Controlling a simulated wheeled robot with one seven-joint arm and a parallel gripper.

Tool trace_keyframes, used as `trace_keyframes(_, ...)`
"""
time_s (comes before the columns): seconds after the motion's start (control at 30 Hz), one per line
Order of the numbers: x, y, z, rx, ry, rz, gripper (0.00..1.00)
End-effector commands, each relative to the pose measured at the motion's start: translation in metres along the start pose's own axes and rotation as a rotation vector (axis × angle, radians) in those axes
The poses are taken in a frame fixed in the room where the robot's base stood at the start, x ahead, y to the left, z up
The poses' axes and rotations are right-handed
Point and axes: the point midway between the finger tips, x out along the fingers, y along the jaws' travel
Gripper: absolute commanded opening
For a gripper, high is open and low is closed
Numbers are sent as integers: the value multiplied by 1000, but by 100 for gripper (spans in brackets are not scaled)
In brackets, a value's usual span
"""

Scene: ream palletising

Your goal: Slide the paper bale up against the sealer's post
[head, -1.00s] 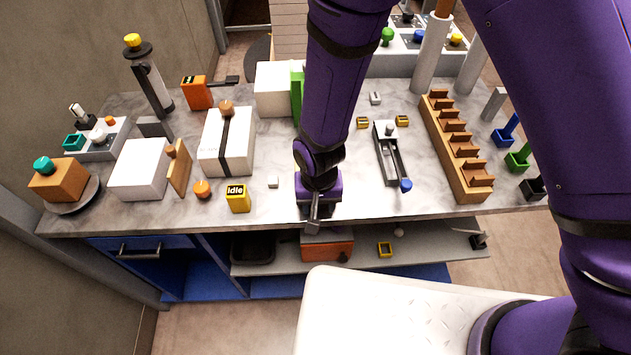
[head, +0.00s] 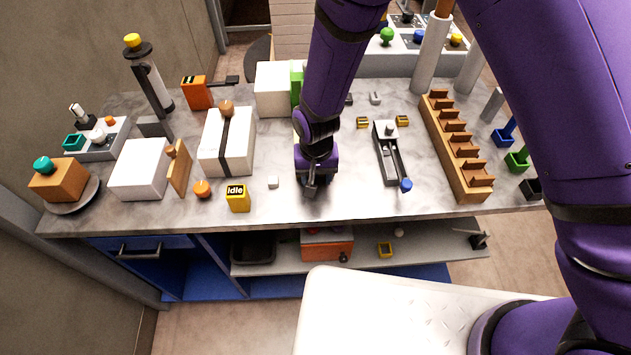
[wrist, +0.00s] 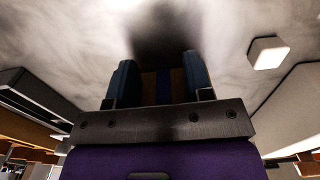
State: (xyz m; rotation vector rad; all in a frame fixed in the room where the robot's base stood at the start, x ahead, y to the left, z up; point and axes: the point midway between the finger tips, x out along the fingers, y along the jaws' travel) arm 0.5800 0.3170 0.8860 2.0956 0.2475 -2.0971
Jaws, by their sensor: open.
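A white block with a dark strap and a brown knob on top (head: 240,150), which looks like the paper bale, stands left of centre on the counter. An orange unit with a dark arm (head: 197,93), possibly the sealer, stands behind it. A tall dark post with a yellow knob (head: 150,80) stands further left; I cannot tell which upright is the sealer's post. The strapped block is apart from both. My gripper (head: 311,188) is right of the block, low near the counter's front. In the wrist view its fingers (wrist: 160,82) are apart and empty above the counter.
A small white cube (head: 273,182) and a yellow "Idle" box (head: 238,199) lie between block and gripper, nearer the front edge. A white block with a wooden plate (head: 139,170) stands left. A white block with a green plate (head: 273,88) is behind. A slotted wooden rack (head: 457,150) stands right.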

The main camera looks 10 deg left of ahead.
Motion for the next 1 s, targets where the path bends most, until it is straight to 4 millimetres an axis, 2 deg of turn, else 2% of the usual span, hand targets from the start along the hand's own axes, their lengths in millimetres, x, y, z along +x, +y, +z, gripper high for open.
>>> trace_keyframes(0.73,0,0,-59,0,2,-1,47)
trace_keyframes(1.0,0,0,-60,0,1,0,47)
